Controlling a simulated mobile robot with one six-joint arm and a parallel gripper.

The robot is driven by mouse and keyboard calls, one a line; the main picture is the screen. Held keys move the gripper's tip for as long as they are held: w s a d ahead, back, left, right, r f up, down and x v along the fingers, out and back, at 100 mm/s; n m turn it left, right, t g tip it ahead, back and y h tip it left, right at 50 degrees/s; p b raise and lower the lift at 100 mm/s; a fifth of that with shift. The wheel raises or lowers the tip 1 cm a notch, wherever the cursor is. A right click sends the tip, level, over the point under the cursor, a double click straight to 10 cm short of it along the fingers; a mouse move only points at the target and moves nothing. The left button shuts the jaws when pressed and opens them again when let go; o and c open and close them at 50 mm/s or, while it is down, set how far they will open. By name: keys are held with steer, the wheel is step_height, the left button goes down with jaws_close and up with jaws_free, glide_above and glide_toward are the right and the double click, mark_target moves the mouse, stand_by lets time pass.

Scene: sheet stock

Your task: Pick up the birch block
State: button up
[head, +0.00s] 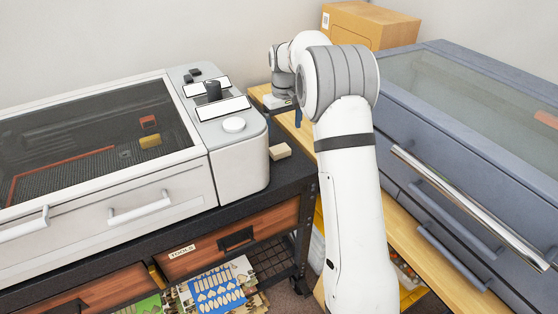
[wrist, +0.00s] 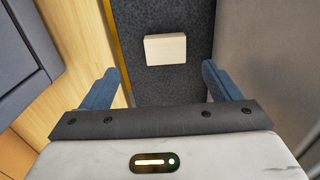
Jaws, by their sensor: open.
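The birch block (head: 280,151) is a small pale wooden block lying on the dark bench top (head: 292,170), just right of the white machine. In the wrist view the block (wrist: 166,49) lies flat on the dark speckled surface, ahead of my gripper (wrist: 163,82). The two blue fingers are spread wide, with nothing between them. The block is apart from both fingers and lies between their lines. In the head view my arm hides most of the gripper; a bit of blue finger shows beyond the block.
The white machine (head: 240,160) with a dark lid stands close on the block's left. A wooden surface (head: 440,245) and a blue-grey cabinet (head: 470,150) are on the right. A cardboard box (head: 370,24) stands at the back. Drawers (head: 230,238) and sheets lie below the bench.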

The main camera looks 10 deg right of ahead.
mark_target(281, 149)
steer(key=f, duration=0.8)
steer(key=shift+a+f+p, duration=0.25)
steer(key=shift+a+p, duration=0.1)
steer(key=shift+a, duration=0.05)
steer(key=c, duration=1.1)
